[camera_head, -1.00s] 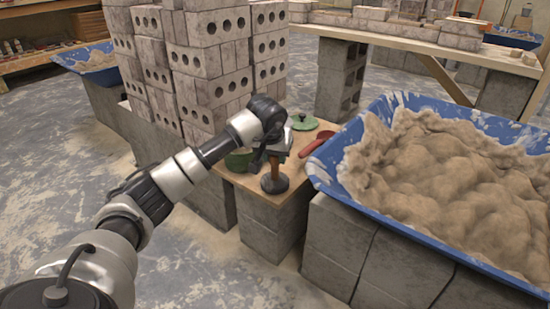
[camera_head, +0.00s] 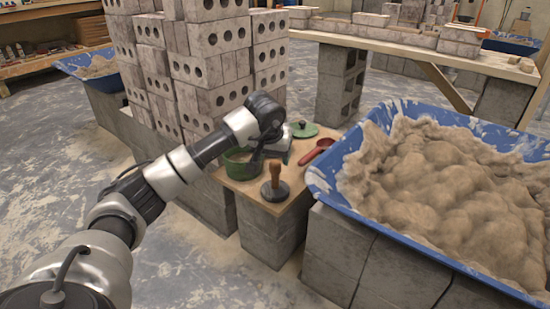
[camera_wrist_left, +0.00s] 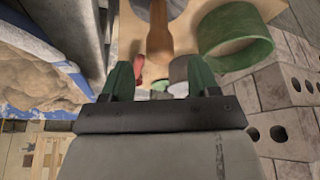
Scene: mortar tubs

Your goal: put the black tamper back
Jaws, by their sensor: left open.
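The black tamper (camera_head: 275,190), a dark round base with an upright wooden handle, stands on the front part of the small wooden board (camera_head: 246,186). In the left wrist view its wooden handle (camera_wrist_left: 158,32) points towards the gap between my fingers, and its grey base is cut off at the top edge. My left gripper (camera_head: 284,148) is behind the tamper in the head view, above the board. In the wrist view its green fingers (camera_wrist_left: 160,80) are apart with nothing held between them, clear of the handle. My right gripper is not in view.
A green pot (camera_head: 238,163) stands left of the tamper, partly hidden by my arm. A green lid (camera_head: 304,130) and a red scoop (camera_head: 318,150) lie behind. A blue mortar tub (camera_head: 345,215) borders the board on the right, and stacked blocks (camera_head: 212,65) rise behind left.

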